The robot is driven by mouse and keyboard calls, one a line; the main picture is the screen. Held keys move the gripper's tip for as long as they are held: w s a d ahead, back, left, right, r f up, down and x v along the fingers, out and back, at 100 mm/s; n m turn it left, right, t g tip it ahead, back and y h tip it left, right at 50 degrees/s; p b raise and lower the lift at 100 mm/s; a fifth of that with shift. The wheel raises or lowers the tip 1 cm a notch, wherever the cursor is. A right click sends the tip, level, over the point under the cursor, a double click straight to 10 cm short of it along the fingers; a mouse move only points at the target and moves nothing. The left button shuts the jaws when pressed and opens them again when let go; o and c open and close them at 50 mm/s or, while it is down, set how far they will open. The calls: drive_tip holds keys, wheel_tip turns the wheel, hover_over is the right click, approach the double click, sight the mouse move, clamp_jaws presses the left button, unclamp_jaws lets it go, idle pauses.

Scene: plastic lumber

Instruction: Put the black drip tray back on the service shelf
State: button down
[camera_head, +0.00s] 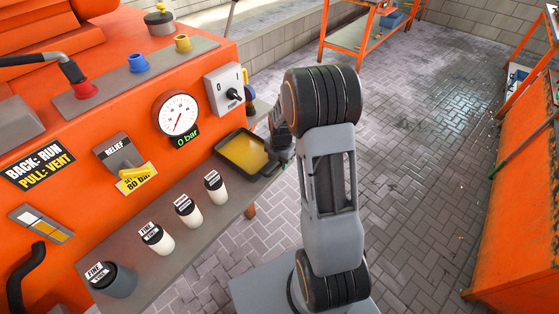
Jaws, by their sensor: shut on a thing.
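The black drip tray (230,161) is at the far end of the grey service shelf (189,238), beside the orange machine. It looks about level and holds yellow liquid. My gripper (275,158) is at the tray's right edge and shut on it. The fingertips are small and partly hidden by the arm. I cannot tell whether the tray rests on the shelf or hangs just above it.
Several labelled canisters stand along the shelf, the nearest dark grey (114,281). The machine (110,125) carries a gauge (177,115), relief lever (122,155) and switch box (227,90) close to the tray. Paved floor (420,130) is open to the right.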

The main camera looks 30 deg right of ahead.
drive_tip(key=shift+f+b, duration=0.3)
drive_tip(key=shift+c, duration=0.2)
unclamp_jaws()
idle(0.4)
drive_tip(key=shift+r+p, duration=2.35)
drive_tip(key=shift+r, duration=1.25)
